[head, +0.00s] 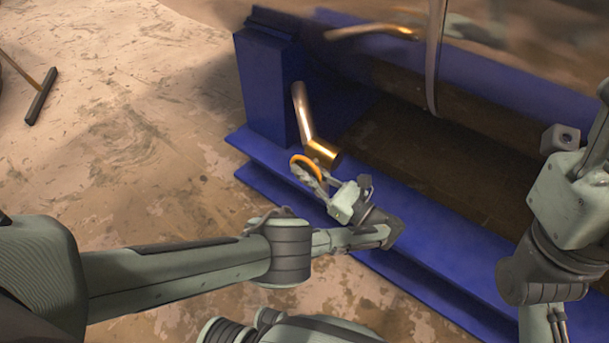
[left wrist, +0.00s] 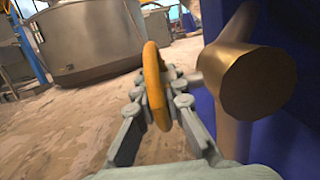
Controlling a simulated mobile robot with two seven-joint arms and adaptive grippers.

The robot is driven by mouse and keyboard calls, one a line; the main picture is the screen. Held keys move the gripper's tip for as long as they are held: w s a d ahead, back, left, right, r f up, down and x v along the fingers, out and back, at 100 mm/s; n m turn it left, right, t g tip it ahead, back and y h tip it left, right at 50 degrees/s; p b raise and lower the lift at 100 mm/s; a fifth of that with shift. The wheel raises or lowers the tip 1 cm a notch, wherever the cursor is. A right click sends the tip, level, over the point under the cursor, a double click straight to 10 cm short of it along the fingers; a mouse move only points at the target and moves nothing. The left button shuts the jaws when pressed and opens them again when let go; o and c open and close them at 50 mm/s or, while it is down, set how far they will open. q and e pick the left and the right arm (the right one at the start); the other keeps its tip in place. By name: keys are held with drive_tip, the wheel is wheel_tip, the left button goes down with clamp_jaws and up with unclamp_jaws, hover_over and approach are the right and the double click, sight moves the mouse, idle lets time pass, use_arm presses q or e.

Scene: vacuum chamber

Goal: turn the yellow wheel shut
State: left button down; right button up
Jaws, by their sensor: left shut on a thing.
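The yellow wheel (head: 306,165) is beside a copper-coloured pipe (head: 304,112) with a brass end (head: 322,153), by the blue frame. In the left wrist view the wheel (left wrist: 155,87) stands edge-on between my fingers, and the brass end (left wrist: 258,82) is to its right. My left gripper (head: 309,178) is shut on the wheel's rim; it also shows in the left wrist view (left wrist: 158,92). Part of the wheel is hidden by the fingers. My right arm (head: 565,215) comes in at the right, and its fingers are not clearly seen.
A blue frame (head: 268,90) with a long blue beam (head: 440,240) runs along the vacuum chamber's lower side. A broom-like tool (head: 41,95) lies on the floor at the far left. The worn floor (head: 130,150) left of the frame is clear. A large metal vessel (left wrist: 85,40) stands farther off in the wrist view.

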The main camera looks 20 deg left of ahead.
idle(0.5)
use_arm(q)
drive_tip(key=c, duration=1.6)
unclamp_jaws()
